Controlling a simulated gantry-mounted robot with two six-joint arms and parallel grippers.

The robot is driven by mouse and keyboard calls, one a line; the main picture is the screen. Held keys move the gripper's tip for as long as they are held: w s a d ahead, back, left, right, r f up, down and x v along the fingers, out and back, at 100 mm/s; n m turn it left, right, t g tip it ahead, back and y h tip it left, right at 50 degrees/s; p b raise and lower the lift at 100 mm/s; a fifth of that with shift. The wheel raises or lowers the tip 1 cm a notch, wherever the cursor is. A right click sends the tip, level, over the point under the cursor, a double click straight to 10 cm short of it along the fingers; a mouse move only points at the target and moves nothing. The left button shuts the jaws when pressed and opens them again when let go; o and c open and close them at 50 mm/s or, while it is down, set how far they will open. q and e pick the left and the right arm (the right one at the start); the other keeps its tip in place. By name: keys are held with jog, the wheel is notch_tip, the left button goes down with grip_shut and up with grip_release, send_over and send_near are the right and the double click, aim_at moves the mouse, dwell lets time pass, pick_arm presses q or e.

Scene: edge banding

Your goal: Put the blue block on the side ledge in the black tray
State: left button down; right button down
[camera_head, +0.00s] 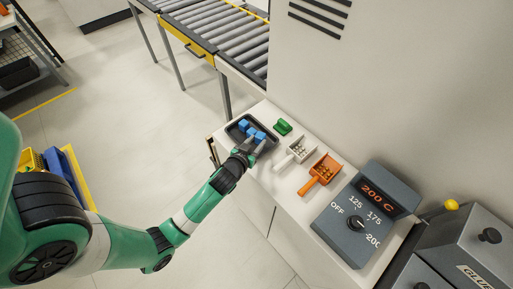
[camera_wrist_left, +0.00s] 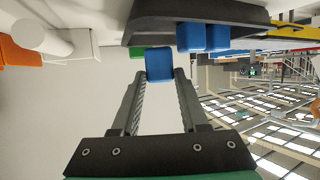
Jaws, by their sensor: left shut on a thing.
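The black tray (camera_head: 234,133) sits at the far left end of the white side ledge, and its dark wall (camera_wrist_left: 200,14) shows at the top of the left wrist view. My left gripper (camera_head: 257,146) is at the tray's near right side. It is shut on a blue block (camera_wrist_left: 159,64), held at the fingertips (camera_wrist_left: 158,76); this block also shows in the head view (camera_head: 260,136). Two other blue blocks (camera_wrist_left: 190,37) (camera_wrist_left: 217,38) are at the tray, also seen in the head view (camera_head: 243,125). Whether the held block touches the tray is unclear. My right gripper is not in view.
A green object (camera_head: 283,127), a white scoop (camera_head: 296,151) and an orange scoop (camera_head: 322,172) lie along the ledge right of the tray. A grey control box (camera_head: 364,219) stands nearer. A roller conveyor (camera_head: 215,30) is behind the ledge.

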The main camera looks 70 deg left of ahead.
pick_arm(q)
jog(key=f, duration=0.1)
jog(key=f+b, duration=0.1)
jog(key=f, duration=0.1)
jog(key=shift+w+a, duration=0.2)
jog(key=shift+f, duration=0.35)
jog(key=shift+f, duration=0.15)
jog(key=shift+c, duration=2.1)
grip_release()
